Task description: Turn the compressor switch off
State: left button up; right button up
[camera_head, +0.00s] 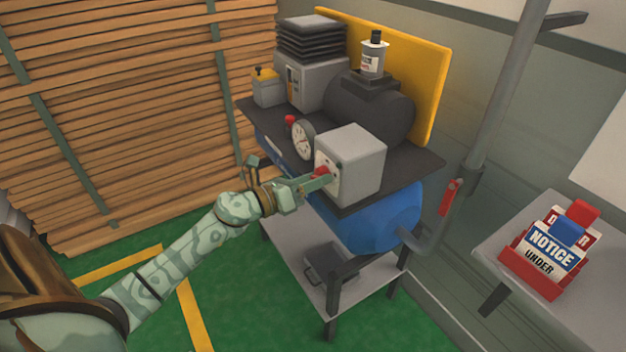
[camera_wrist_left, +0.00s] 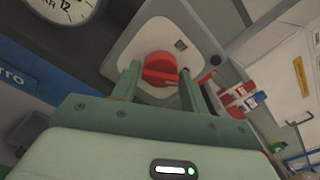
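The compressor switch is a red knob (camera_head: 321,171) on the front face of a light grey box (camera_head: 357,160). My left gripper (camera_head: 318,182) reaches it from the left. In the left wrist view the red knob (camera_wrist_left: 160,70) sits between the two green fingers of the left gripper (camera_wrist_left: 158,84). The fingers are apart, one on each side of the knob, with a narrow gap showing. I cannot tell whether either finger touches it. My right gripper is not in view.
The blue compressor tank (camera_head: 378,222) hangs under the dark top plate. A round gauge (camera_head: 302,139) stands left of the box. A red-handled valve (camera_head: 450,196) is on the pipe at right. A grey table (camera_head: 490,248) holds a red tray of notice signs (camera_head: 552,248).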

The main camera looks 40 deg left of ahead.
pick_arm(q)
jog(key=c, duration=0.5)
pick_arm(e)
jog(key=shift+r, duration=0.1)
pick_arm(q)
jog(key=n+p, duration=0.7)
jog(key=n, duration=0.4)
jog(key=shift+r+n, duration=0.15)
jog(key=shift+n, duration=0.25)
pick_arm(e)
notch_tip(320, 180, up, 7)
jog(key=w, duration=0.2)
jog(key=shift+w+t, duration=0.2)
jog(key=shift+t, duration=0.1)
pick_arm(q)
jog(key=shift+p, duration=0.3)
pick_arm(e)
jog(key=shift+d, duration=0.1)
pick_arm(q)
jog(key=o, duration=1)
